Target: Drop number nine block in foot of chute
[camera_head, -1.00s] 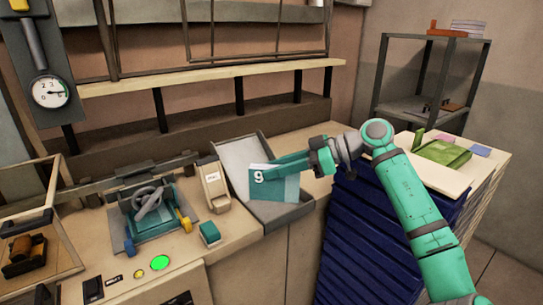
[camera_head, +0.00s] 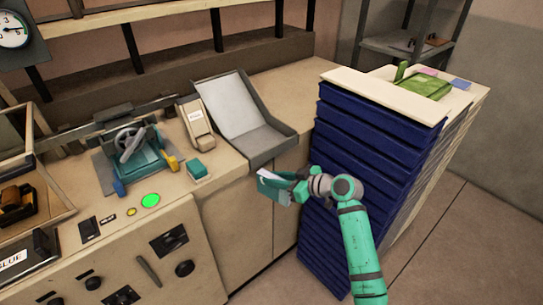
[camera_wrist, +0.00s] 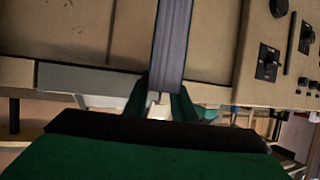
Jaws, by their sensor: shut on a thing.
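The number nine block (camera_head: 273,190) is a teal and white slab held in my gripper (camera_head: 287,181). Its number cannot be read now. It hangs in front of the counter's front face, lower in the picture than the chute's foot and apart from it. The grey chute (camera_head: 228,108) slopes down toward the counter's front edge, with a raised rim, and looks empty. In the wrist view the fingers (camera_wrist: 160,107) are shut on the block, seen edge-on as a grey strip (camera_wrist: 172,45).
A tall stack of blue trays (camera_head: 365,150) stands right of my gripper, with a cream top bearing a green tray (camera_head: 425,87). Left of the chute are a beige upright holder (camera_head: 196,125), a small teal block (camera_head: 197,170) and a teal machine (camera_head: 138,150). Floor shows at the right.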

